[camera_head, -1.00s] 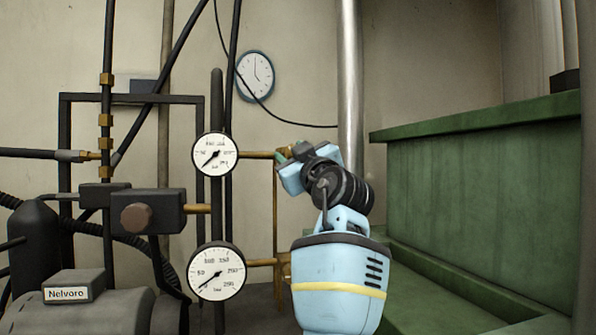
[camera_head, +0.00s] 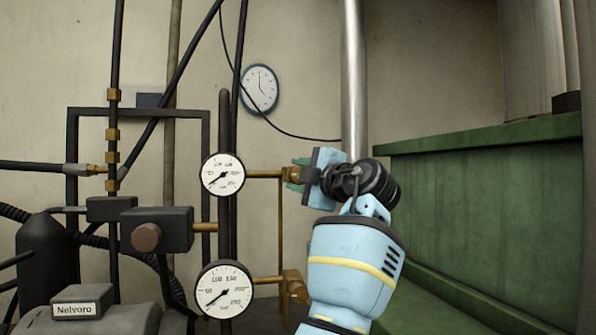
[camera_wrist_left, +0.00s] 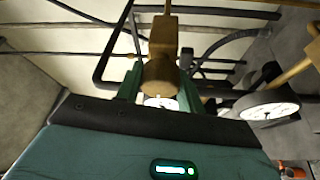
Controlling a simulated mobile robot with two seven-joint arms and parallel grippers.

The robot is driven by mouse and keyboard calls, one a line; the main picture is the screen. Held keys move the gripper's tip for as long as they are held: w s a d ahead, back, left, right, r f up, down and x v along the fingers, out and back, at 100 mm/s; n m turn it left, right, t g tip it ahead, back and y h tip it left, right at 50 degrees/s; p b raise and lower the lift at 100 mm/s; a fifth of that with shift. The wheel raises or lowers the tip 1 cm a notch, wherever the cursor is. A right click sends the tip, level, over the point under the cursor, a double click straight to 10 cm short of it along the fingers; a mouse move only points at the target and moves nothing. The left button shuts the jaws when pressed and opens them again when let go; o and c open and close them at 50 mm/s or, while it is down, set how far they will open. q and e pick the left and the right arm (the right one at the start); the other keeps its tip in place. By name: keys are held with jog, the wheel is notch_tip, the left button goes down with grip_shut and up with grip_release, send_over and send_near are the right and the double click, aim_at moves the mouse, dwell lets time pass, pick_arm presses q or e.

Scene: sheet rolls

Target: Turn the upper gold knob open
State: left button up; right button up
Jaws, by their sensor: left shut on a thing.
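The upper gold knob (camera_head: 292,174) sits at the end of the gold pipe by the upper gauge, mostly covered by my left gripper in the head view. In the left wrist view the gold knob (camera_wrist_left: 162,74) stands between the two green fingers. My left gripper (camera_head: 299,173), also seen in the left wrist view (camera_wrist_left: 160,90), is shut on it. The pale blue gripper body is on the knob's right. A lower gold knob (camera_head: 294,286) stands below, beside my arm. My right gripper is not in view.
The upper gauge (camera_head: 222,173) and lower gauge (camera_head: 224,289) are left of the gripper. Gold pipes (camera_head: 266,174) run close to it. A silver vertical pipe (camera_head: 353,80) stands behind. A green bench (camera_head: 470,185) is at the right.

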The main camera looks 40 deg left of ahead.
pick_arm(q)
jog(key=shift+n, duration=0.7)
jog(key=o, duration=1)
jog(key=b+v, duration=0.1)
jog(key=v, duration=0.6)
jog(key=shift+d+r, duration=0.15)
jog(key=shift+d, duration=0.25)
